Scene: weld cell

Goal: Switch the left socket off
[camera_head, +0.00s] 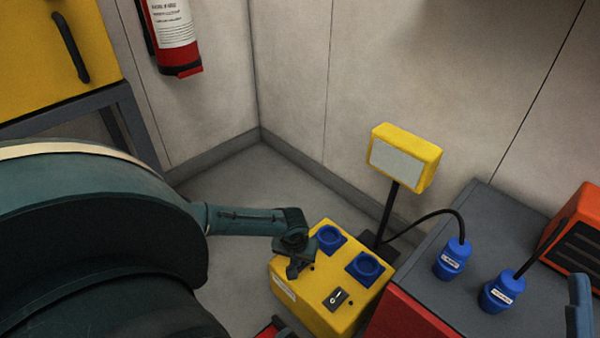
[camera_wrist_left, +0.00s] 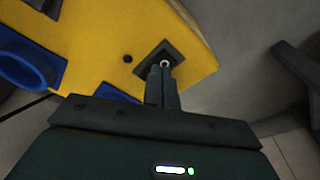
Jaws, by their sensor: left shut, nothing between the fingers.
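The yellow socket box (camera_head: 286,277) stands low beside the grey bench, with two blue sockets on its top. The left socket (camera_head: 329,240) is the farther one, and the right socket (camera_head: 366,266) has a dark switch (camera_head: 338,299) in front of it. My left gripper (camera_head: 293,272) is shut and empty, pointing down over the box's left part, and hides the left switch in the head view. In the left wrist view, the shut fingertips (camera_wrist_left: 160,72) are at the dark plate of the left switch (camera_wrist_left: 165,63), whose pale ring shows just past them. I cannot tell whether they touch.
A yellow sign on a black post (camera_head: 404,158) rises behind the box. Two blue plugs (camera_head: 452,259) (camera_head: 500,291) with black cables stand on the grey bench (camera_head: 487,215). An orange unit (camera_head: 574,240) is at right. A fire extinguisher (camera_head: 176,35) hangs on the wall.

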